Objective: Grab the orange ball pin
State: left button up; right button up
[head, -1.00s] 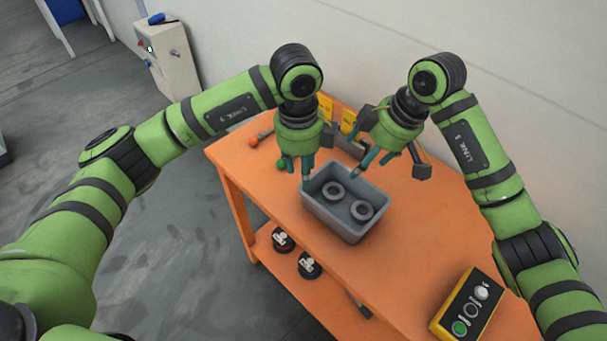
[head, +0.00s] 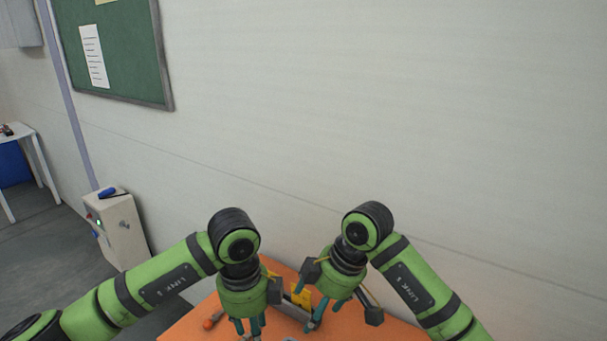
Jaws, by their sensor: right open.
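The orange ball pin (head: 208,323) lies on the orange table at the bottom of the head view, left of my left gripper. Its ball end shows, with a short shaft running up and right. My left gripper (head: 250,330) points down over the table, to the right of the pin and apart from it in the picture. Its fingertips are near the picture's lower edge, and its opening is unclear. My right gripper (head: 314,319) is open and empty, further right over the table, tilted down and left.
The orange table (head: 180,332) is mostly cut off by the lower edge. Yellow pieces (head: 303,296) stand at its back, by the pale wall (head: 400,120). A white cabinet (head: 122,232) stands on the floor at left. A green board (head: 118,50) hangs on the wall.

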aim_at(207, 324)
jog(key=k+j, duration=1.25)
